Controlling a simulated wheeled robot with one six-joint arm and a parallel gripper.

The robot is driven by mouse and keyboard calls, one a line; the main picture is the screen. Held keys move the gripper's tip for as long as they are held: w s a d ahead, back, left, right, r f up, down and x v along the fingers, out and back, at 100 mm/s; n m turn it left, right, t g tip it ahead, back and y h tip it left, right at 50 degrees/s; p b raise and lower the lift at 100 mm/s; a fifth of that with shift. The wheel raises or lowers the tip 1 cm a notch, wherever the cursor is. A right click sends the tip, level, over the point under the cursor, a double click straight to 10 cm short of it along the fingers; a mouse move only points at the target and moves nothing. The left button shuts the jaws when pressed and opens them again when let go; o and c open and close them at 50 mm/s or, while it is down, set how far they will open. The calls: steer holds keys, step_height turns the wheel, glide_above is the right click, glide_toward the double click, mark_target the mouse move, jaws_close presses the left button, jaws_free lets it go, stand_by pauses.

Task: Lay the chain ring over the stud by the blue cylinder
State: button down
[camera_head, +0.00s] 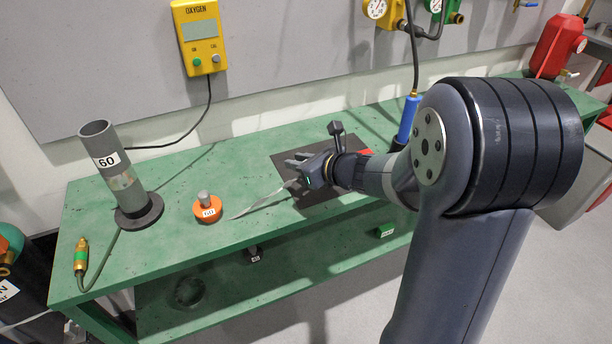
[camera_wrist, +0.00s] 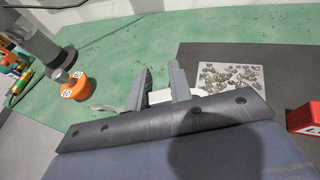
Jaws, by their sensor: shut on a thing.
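My gripper (camera_head: 294,162) is over the dark mat on the green bench, shut on a thin pale metallic piece (camera_head: 262,203). The piece slants left and down from the jaws, its tip near an orange disc. In the wrist view the jaws (camera_wrist: 161,83) have a pale part (camera_wrist: 160,97) between them; I cannot tell whether it is the chain ring. The orange disc (camera_head: 207,210) carries a short grey peg and a white label. A blue cylindrical handle (camera_head: 408,118) on a black hose stands behind my arm. I cannot make out a stud beside it.
A grey tube marked 60 (camera_head: 113,168) stands on a round base at the left, beside a brass fitting (camera_head: 81,255) on a hose. A plate of small metal bits (camera_wrist: 230,80) lies on the dark mat (camera_wrist: 285,60). A red block (camera_wrist: 304,118) is at its right.

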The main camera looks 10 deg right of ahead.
mark_target(300, 190)
steer(key=shift+f+b, duration=0.45)
steer(key=shift+f, duration=2.6)
steer(key=shift+f, duration=0.15)
steer(key=c, duration=1.3)
jaws_free()
